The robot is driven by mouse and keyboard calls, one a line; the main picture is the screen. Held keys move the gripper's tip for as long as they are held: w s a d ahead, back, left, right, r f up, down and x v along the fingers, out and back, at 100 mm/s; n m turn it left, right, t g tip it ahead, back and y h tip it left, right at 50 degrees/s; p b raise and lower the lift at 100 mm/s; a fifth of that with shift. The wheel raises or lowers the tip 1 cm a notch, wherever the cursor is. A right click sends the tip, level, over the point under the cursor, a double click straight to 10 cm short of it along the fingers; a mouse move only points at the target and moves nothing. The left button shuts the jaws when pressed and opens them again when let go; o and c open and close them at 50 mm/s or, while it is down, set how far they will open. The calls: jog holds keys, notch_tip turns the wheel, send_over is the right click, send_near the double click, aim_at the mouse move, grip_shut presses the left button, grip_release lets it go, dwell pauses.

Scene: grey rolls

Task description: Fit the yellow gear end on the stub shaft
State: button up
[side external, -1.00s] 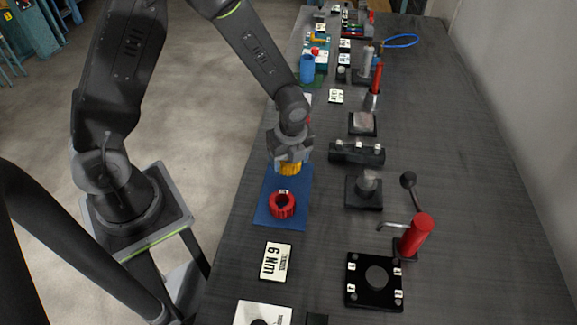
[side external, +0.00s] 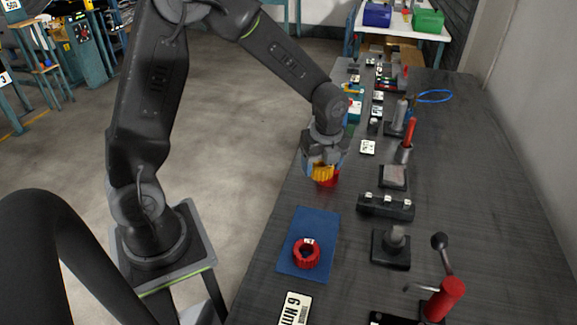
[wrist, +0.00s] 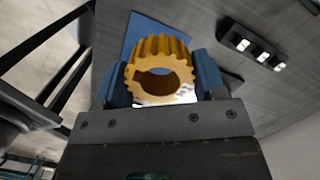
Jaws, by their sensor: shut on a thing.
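The yellow gear end (side external: 322,173) is a toothed ring. My gripper (side external: 325,165) is shut on it and holds it above the table, past the far end of the blue mat. In the wrist view the yellow gear (wrist: 160,62) sits between my gripper's blue fingers (wrist: 160,80), with its bore facing the camera. A short grey stub (side external: 395,237) stands upright on a black square base, to the right and nearer the camera; it looks like the stub shaft, bare and apart from the gear.
A red gear ring (side external: 306,254) lies on the blue mat (side external: 322,222). Another red thing (side external: 331,182) shows partly below the held gear. A black block with white labels (side external: 386,207) lies between gripper and stub. A lever and red cylinder (side external: 445,299) stand nearer.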

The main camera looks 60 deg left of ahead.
jog(key=w+d+r, duration=0.1)
jog(key=w+d, duration=0.5)
jog(key=d, duration=0.5)
jog(key=r, duration=0.1)
send_over(398, 230)
jog(key=shift+d, duration=0.1)
jog(key=shift+f, duration=2.85)
jog(key=shift+f, duration=0.35)
jog(key=shift+f, duration=0.7)
jog(key=shift+f, duration=0.35)
jog(key=shift+f, duration=0.35)
